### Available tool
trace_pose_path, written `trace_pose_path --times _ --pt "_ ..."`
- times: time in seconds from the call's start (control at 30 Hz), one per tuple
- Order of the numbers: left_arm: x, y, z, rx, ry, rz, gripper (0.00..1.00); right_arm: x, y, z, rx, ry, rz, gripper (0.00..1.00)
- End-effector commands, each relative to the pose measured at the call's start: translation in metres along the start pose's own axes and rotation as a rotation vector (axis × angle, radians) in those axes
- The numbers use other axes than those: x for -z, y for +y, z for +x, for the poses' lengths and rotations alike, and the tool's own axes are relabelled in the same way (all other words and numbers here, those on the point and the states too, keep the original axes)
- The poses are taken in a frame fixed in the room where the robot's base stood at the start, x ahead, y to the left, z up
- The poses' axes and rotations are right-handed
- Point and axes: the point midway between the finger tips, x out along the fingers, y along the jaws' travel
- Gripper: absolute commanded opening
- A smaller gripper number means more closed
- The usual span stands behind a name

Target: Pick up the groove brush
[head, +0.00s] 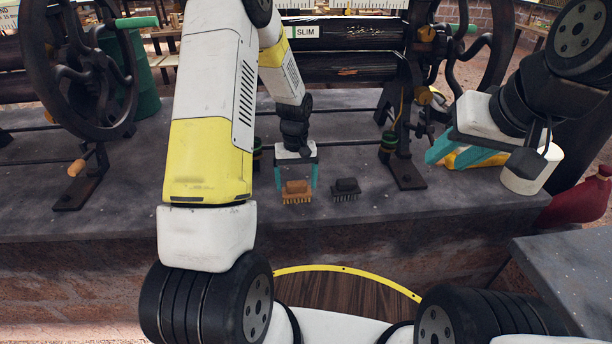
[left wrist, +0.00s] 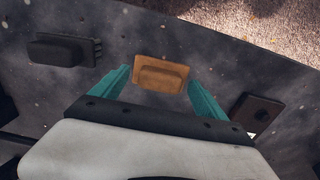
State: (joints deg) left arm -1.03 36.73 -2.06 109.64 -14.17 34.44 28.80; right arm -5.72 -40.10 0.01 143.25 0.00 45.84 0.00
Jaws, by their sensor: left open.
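Two small brushes stand bristles down on the dark stone bench. I cannot tell by name which is the groove brush. The tan brush (head: 296,192) is below my left gripper (head: 297,177), which points down with its teal fingers open. In the left wrist view, the tan brush (left wrist: 161,74) shows between the fingertips of the left gripper (left wrist: 158,80), with no clear contact. The black brush (head: 346,189) stands just to the right; it also shows in the left wrist view (left wrist: 62,50). My right gripper (head: 450,150) is at the right, partly hidden by its own arm.
A white cup-like container (head: 532,168) and a yellow object (head: 487,157) are near my right gripper. Black rollers (head: 345,66) and an iron handwheel (head: 80,75) stand behind and left. A red bottle (head: 580,200) is at the far right. The bench front is mostly clear.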

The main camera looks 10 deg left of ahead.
Motion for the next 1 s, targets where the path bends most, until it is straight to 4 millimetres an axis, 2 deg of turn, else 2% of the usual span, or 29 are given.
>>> trace_pose_path --times 0.1,0.3,0.37,0.67,1.0 --pt "-0.0001 0.0 0.0079 0.0 0.0 -0.001 0.84 0.0 0.0 0.0 0.0 0.0 0.0 0.36" --pt "0.0001 0.0001 0.0082 -0.001 0.001 -0.001 0.84 0.0 0.0 0.0 0.0 0.0 0.0 0.36" --pt "0.0001 0.0001 0.0081 -0.001 0.001 -0.001 0.75 0.0 0.0 -0.0001 0.0 0.0 0.0 0.36" --pt "0.0002 0.0001 0.0079 -0.001 0.001 0.0 0.16 0.0 0.0 -0.0001 0.0 0.0 0.0 0.36" --pt "0.0007 0.0003 0.0041 -0.001 0.003 0.0 0.15 0.0 0.0 0.0 0.0 0.0 0.0 0.36"
